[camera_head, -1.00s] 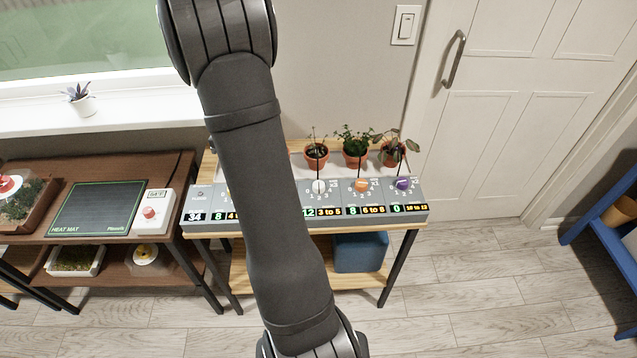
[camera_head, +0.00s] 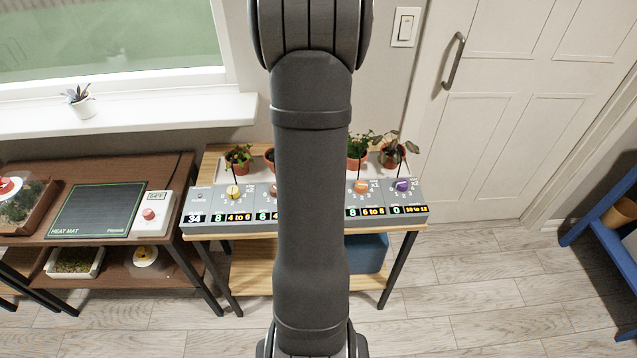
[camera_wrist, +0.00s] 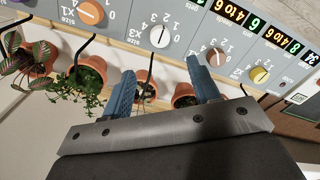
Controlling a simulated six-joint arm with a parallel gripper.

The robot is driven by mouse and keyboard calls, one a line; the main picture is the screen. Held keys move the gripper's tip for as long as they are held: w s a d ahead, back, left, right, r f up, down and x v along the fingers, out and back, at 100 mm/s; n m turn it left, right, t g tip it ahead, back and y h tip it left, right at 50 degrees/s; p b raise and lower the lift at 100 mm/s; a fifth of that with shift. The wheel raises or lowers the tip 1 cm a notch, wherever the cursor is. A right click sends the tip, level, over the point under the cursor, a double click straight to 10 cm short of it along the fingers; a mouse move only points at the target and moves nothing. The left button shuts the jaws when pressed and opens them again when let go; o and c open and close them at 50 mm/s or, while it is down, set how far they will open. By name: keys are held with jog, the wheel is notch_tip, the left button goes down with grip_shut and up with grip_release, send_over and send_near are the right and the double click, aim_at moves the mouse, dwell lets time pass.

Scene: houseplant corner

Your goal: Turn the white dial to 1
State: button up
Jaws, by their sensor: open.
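The white dial (camera_wrist: 159,37) is on the grey control panel (camera_wrist: 190,22) in the wrist view, where the panel appears upside down. Small numbers surround the dial; I cannot tell for sure which one its pointer faces. My gripper (camera_wrist: 160,69) is open and empty, with its two blue fingers apart. The fingertips lie to either side of and below the white dial in the picture, and do not visibly touch it. In the head view my arm hides the white dial and the middle of the panel (camera_head: 205,196).
An orange dial (camera_wrist: 91,12) and a copper dial (camera_wrist: 217,57) flank the white one; a yellow dial (camera_wrist: 260,75) is further right. Potted plants (camera_wrist: 88,75) with black stalks stand along the panel. A heat mat (camera_head: 98,210) is on the left bench. A door (camera_head: 500,110) stands right.

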notch_tip(320, 180, down, 12)
jog(key=shift+r, duration=0.15)
dwell(0.3)
jog(key=c, duration=1)
